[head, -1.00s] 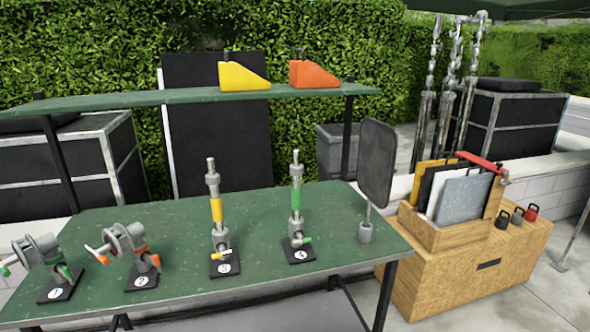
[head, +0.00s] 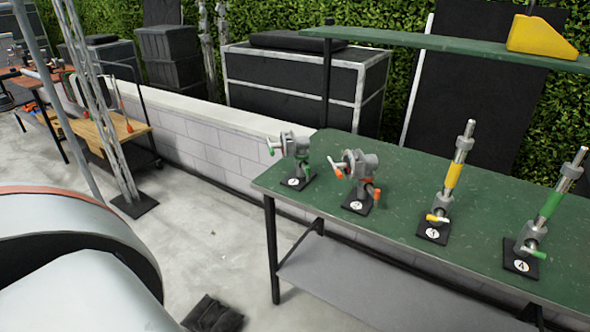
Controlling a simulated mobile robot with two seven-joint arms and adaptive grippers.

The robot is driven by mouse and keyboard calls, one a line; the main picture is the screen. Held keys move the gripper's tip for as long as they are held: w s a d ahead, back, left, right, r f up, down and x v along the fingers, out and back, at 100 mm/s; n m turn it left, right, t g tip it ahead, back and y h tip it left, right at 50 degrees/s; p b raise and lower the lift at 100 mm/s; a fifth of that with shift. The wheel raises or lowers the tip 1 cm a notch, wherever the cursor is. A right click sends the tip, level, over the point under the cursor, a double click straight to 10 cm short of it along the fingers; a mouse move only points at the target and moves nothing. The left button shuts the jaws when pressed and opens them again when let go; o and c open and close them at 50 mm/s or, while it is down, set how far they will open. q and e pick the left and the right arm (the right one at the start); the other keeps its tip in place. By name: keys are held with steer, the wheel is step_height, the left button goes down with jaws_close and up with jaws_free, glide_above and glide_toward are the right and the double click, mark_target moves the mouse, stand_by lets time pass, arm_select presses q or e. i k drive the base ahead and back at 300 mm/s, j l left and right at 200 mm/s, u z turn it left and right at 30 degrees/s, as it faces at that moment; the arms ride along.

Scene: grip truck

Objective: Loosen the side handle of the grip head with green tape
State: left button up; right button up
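On the green table (head: 405,200) in the head view, a grey grip head (head: 294,146) with green handle tips stands leftmost on a black base. Next to it is a grey grip head (head: 358,165) with orange handle tips, on base 2. To the right, a metal post with a yellow band (head: 453,175) stands on base 3. A metal post with a green band (head: 550,203) and a small green-tipped handle (head: 537,254) stands on base 4, at the right. Neither gripper is in view.
A green shelf (head: 400,40) above the table holds a yellow wedge (head: 541,36). A metal truss stand (head: 110,120) and a wooden cart (head: 100,136) are at left. Black cases (head: 300,80) stand behind the low wall. The floor left of the table is mostly clear.

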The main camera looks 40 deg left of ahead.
mark_target(306, 170)
steer(key=u, duration=1.15)
steer(key=i+j+z, duration=0.2)
steer(key=j+z, duration=0.25)
steer(key=i+j+z, duration=0.1)
steer(key=j+z, duration=0.15)
steer(key=z, duration=0.2)
